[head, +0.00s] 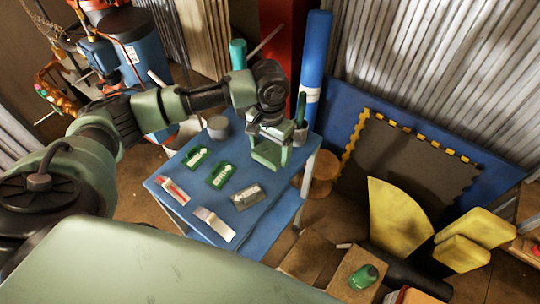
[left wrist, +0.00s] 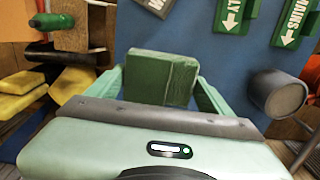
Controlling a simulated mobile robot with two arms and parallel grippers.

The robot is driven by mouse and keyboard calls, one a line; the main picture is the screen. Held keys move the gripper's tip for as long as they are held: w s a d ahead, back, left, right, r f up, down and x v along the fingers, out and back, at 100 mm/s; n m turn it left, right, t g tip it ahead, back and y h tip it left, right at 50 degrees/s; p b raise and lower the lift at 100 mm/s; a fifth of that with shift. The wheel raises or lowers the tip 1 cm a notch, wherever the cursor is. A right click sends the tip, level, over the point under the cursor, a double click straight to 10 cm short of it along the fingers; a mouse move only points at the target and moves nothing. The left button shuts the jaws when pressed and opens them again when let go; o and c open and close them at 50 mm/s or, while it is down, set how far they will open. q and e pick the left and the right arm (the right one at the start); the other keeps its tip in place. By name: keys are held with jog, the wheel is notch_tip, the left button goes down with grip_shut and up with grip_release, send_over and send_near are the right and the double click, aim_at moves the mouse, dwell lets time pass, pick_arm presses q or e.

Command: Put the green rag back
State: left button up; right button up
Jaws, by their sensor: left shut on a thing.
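My left gripper (head: 268,157) is over the far right part of a blue table (head: 272,212) in the head view. In the left wrist view it is shut on the green rag (left wrist: 160,78), a folded, block-like dark green cloth between its pale green fingers. The blue tabletop shows behind the rag. I cannot tell whether the rag touches the tabletop. In the head view the gripper and wrist largely hide the rag. My right gripper is in neither view.
A blue upright cylinder (head: 314,70) stands behind. Yellow pieces (head: 395,213) lie at right.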

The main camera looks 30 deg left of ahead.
aim_at(270, 151)
pick_arm(q)
notch_tip(270, 151, down, 3)
jog(key=shift+f, duration=0.35)
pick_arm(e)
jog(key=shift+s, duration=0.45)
pick_arm(q)
jog(key=o, duration=1.3)
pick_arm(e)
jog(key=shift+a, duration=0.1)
pick_arm(q)
jog(key=shift+r, duration=0.1)
notch_tip(270, 151, up, 12)
jog(key=shift+b, duration=0.3)
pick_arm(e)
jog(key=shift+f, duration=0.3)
